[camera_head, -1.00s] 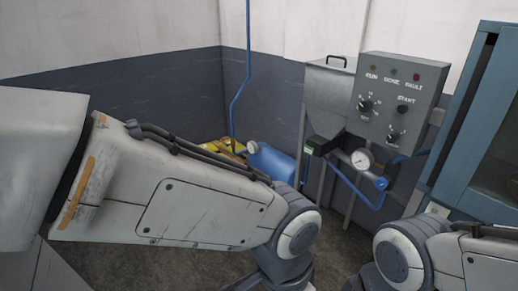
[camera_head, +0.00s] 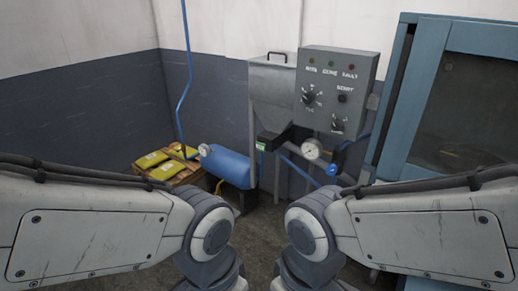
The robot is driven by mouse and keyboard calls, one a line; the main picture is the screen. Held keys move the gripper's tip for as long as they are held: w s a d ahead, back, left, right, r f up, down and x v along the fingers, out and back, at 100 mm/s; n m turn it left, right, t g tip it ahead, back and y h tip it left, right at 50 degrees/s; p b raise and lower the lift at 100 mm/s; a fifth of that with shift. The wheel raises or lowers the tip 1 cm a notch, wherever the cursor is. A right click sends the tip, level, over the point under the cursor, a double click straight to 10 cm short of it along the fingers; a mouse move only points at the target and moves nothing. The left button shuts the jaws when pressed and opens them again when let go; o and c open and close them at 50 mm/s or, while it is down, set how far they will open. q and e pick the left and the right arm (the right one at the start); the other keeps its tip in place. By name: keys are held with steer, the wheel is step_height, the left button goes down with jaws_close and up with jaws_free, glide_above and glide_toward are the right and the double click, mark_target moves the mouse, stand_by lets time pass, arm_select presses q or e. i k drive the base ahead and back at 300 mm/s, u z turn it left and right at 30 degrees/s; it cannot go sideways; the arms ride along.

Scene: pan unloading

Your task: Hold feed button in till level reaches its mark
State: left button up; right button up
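Below the hopper is a dark outlet box (camera_head: 272,140) with a small green-lit patch. I cannot tell which part is the feed button, and no level mark can be made out. Both my arms reach in from the sides in the foreground, well short of the panel. Neither gripper shows.
A blue tank (camera_head: 226,166) with a gauge lies left of the hopper, beside yellow packs (camera_head: 150,160) on a wooden pallet. A round gauge (camera_head: 312,149) and blue hose hang below the panel. A blue cabinet (camera_head: 400,100) with a window stands at the right.

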mark_target(261, 147)
steer(key=z, duration=0.35)
steer(key=k, duration=0.65)
steer(key=u, duration=1.3)
steer(key=i, duration=1.7)
steer(key=z, duration=0.25)
